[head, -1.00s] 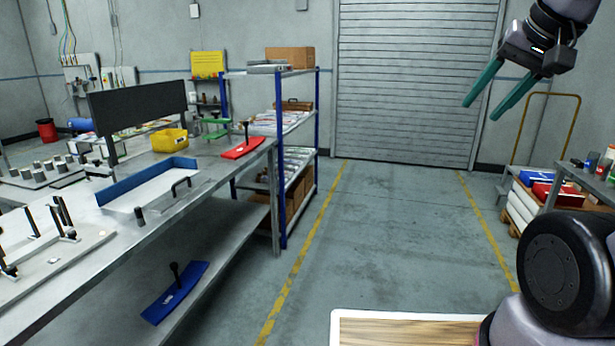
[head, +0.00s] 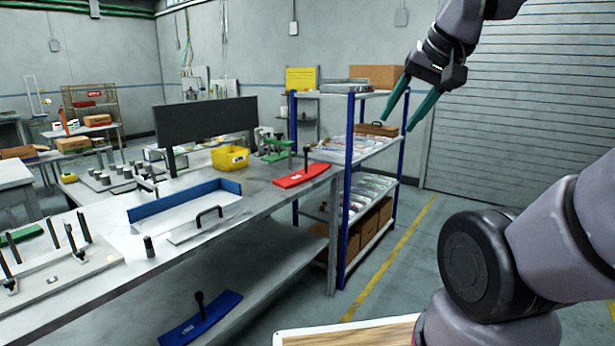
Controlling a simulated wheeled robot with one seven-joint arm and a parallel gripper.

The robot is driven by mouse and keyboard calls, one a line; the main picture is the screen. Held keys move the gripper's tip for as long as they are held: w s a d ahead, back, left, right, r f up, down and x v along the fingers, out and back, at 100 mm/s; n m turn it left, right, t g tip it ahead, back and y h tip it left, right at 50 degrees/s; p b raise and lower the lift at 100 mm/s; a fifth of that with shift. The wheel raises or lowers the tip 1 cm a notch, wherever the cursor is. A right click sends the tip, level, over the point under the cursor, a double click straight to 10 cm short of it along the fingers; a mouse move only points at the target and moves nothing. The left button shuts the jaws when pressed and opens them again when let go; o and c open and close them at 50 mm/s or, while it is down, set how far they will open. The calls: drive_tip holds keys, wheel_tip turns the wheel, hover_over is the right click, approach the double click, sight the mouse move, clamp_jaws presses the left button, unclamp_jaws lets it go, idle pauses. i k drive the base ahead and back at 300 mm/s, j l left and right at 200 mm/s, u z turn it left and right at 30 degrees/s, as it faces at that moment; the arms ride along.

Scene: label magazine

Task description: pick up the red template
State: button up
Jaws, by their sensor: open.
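The red template (head: 300,178) lies flat near the right end of the workbench (head: 265,214), with a black upright handle on it. My gripper (head: 408,105) is in the air to the right of and above the template, in front of the shelf rack. Its two green fingers are apart with nothing between them. The gripper is well clear of the template.
A blue template (head: 200,318) lies on the bench's lower shelf. A yellow bin (head: 230,158), a green template (head: 277,150) and a blue-walled tray (head: 188,188) share the benchtop. A blue-posted shelf rack (head: 350,190) stands right behind the bench. Open floor lies at right.

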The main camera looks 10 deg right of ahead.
sight(313, 170)
drive_tip(key=l+u, duration=0.1)
drive_tip(key=u, duration=4.1)
drive_tip(key=l+z, duration=0.1)
drive_tip(key=z, duration=3.85)
drive_tip(key=i+z, duration=0.2)
drive_tip(key=i+l, duration=0.1)
drive_tip(key=i, duration=1.65)
